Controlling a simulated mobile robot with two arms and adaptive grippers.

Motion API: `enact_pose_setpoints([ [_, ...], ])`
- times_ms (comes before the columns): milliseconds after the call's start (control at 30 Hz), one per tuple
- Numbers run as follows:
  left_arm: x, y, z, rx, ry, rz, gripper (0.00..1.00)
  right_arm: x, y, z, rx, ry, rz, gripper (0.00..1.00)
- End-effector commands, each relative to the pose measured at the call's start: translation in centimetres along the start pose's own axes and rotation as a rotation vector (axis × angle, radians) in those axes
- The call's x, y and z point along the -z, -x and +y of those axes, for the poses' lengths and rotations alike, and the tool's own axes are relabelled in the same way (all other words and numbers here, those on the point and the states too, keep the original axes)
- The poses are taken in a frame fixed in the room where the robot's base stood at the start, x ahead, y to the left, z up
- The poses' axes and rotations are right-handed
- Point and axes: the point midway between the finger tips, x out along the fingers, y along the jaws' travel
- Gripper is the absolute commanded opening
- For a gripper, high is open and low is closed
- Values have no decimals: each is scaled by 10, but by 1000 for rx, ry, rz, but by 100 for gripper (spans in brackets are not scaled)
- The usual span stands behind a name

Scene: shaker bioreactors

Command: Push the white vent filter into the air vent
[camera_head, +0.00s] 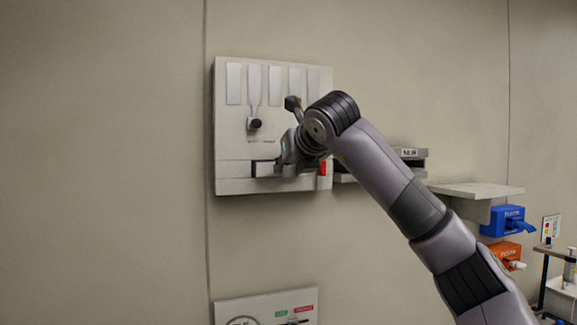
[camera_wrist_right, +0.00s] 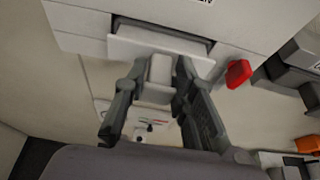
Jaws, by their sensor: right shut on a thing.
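The air vent (camera_wrist_right: 190,37) is a dark slot low in a pale wall-mounted panel (camera_head: 225,125). In the right wrist view the white vent filter (camera_wrist_right: 125,45) is a flat slab at the slot's mouth, with a block-like grip (camera_wrist_right: 160,72) facing me. Its front part sticks out below the slot; how deep the rest goes is hidden. My right gripper (camera_wrist_right: 161,68) is shut on the filter's grip, one finger on each side. In the head view the right gripper (camera_head: 283,165) is at the panel's lower part, and my wrist covers much of the filter. My left gripper is not in view.
A red tab (camera_wrist_right: 238,73) sits right of the slot. A black knob (camera_head: 255,124) juts from the panel above. Grey shelves (camera_head: 475,190), a blue box (camera_head: 505,222) and an orange box (camera_head: 503,254) are on the right. A sign board (camera_head: 265,308) is below. The left wall is clear.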

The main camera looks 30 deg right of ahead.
Motion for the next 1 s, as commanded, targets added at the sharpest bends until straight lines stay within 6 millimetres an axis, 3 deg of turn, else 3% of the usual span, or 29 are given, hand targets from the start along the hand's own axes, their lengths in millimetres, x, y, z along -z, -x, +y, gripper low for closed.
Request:
enact_pose_setpoints([
  [1000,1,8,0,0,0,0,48,-6,-12,0,0,0,-1,0],
])
